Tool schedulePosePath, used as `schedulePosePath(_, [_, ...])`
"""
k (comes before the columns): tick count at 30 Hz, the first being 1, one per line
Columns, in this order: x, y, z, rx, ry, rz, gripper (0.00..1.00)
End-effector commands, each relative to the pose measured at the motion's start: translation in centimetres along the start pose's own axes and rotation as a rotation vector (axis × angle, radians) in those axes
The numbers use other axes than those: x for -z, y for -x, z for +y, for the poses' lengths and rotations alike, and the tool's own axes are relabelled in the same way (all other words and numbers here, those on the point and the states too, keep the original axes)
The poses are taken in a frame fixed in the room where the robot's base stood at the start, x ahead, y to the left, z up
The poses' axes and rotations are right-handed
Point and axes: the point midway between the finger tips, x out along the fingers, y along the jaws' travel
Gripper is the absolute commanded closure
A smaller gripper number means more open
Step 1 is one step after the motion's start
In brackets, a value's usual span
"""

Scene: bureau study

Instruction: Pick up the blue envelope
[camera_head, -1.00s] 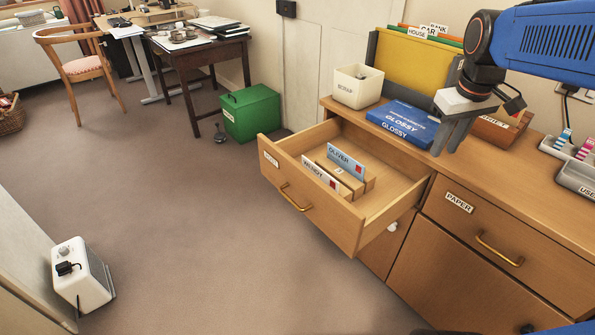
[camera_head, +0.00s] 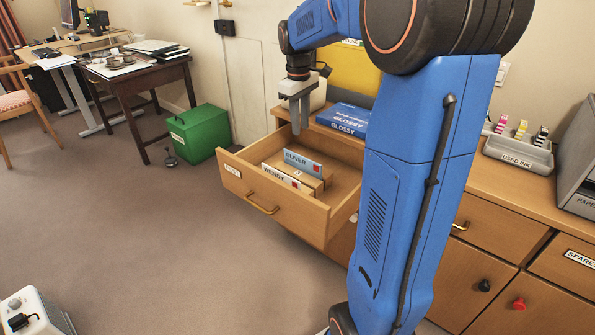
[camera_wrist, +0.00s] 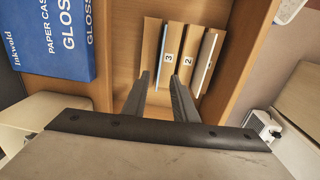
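The blue envelope (camera_head: 304,163), labelled OLIVER, stands upright in a wooden rack inside the open drawer (camera_head: 238,190). In the wrist view it shows as a thin blue edge (camera_wrist: 164,46) beside a divider marked 3. A whitish envelope (camera_head: 279,176), labelled WENDY, stands in front of it. In the wrist view its edge (camera_wrist: 207,52) lies to the right, past the divider marked 2. My gripper (camera_head: 299,122) points down above the back of the drawer.
A blue GLOSSY paper box (camera_head: 345,118) lies on the cabinet top, left of the drawer in the wrist view. A pale bin stands behind my gripper. A used-ink tray (camera_head: 518,150) is at right. A green box (camera_head: 198,133) stands on the floor. Open floor lies left.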

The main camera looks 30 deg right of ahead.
Motion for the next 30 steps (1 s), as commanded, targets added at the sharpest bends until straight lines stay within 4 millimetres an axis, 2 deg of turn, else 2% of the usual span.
schedulePosePath(3, [-0.1, -2.2, -0.1, 0.002, 0.000, -0.003, 0.74])
schedulePosePath(12, [0.0, -7.1, 0.0, 0.001, 0.000, -0.001, 0.74])
schedulePosePath(22, [-0.1, -9.4, -0.1, 0.001, 0.000, -0.001, 0.74])
schedulePosePath(30, [-0.1, -12.9, -0.3, 0.000, 0.000, -0.001, 0.74])
